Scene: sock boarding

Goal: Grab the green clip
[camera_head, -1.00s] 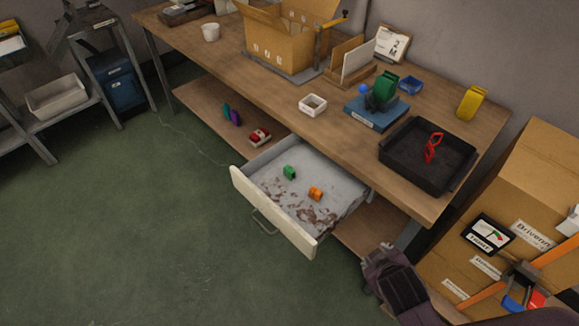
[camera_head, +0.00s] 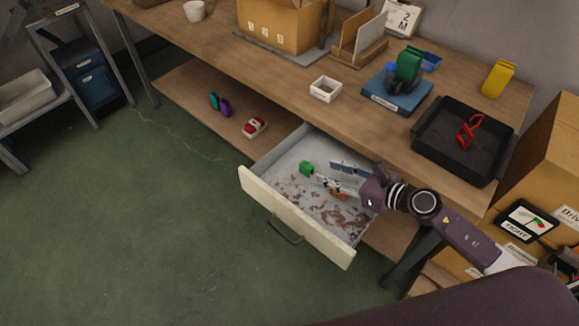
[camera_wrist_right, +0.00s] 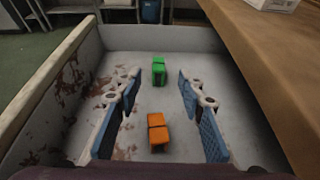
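The green clip (camera_head: 306,168) lies in the open drawer (camera_head: 287,219), towards its far left part. In the right wrist view the green clip (camera_wrist_right: 158,70) lies ahead of the fingers, apart from them. My right gripper (camera_head: 333,175) reaches over the drawer from the right. It is open, with its blue finger pads spread wide in the right wrist view (camera_wrist_right: 157,98) and nothing held. An orange clip (camera_wrist_right: 157,132) lies below the space between the fingers; in the head view the orange clip (camera_head: 338,195) is partly hidden by the gripper. My left gripper is not in view.
The workbench (camera_head: 290,105) overhangs the drawer on its back side. On it are a white square dish (camera_head: 326,88), a blue stand (camera_head: 396,102) and a black tray (camera_head: 446,153) with a red clip (camera_head: 470,130). The shelf below holds several small items. The floor in front is clear.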

